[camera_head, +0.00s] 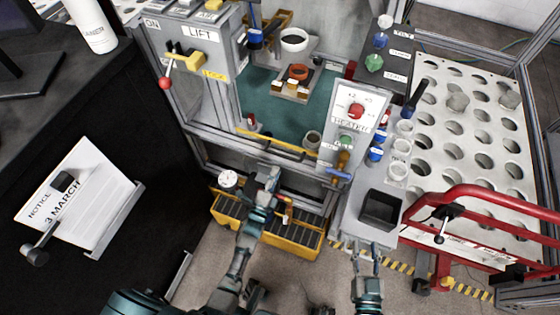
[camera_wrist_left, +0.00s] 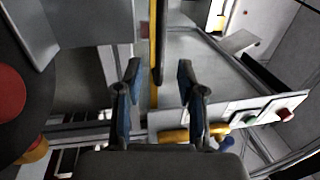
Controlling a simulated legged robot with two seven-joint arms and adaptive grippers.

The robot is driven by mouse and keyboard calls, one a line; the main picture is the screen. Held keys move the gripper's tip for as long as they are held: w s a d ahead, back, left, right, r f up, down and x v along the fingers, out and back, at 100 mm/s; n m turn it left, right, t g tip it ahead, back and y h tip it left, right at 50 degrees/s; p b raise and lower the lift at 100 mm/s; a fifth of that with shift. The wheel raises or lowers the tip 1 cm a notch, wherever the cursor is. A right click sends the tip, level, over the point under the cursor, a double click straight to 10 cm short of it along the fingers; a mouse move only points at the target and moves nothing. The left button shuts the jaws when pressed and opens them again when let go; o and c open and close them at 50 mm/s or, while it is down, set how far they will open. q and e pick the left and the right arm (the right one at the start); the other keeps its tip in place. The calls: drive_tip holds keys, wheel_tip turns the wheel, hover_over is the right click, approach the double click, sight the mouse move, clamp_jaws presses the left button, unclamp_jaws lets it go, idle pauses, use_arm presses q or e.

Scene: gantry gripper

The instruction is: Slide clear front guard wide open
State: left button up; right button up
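The front of the machine cell has a long yellow bar (camera_head: 278,141) along the lower edge of its opening. The clear guard is hard to make out; I cannot tell its edges or how far open it stands. My left gripper (camera_head: 268,178) is below and in front of this bar. In the left wrist view my left gripper (camera_wrist_left: 158,80) is open and empty, its fingers apart. The yellow bar (camera_wrist_left: 153,70) with a dark strip beside it shows beyond and between the fingertips, with no clear contact. My right gripper (camera_head: 365,262) is low at right, open and empty, below a black bin.
A yellow crate (camera_head: 290,240) lies below my left gripper. A red rail (camera_head: 480,198) and perforated white table (camera_head: 480,130) are at right.

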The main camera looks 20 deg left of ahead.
use_arm(q)
drive_tip(key=s, duration=0.4)
drive_tip(key=shift+f, duration=0.35)
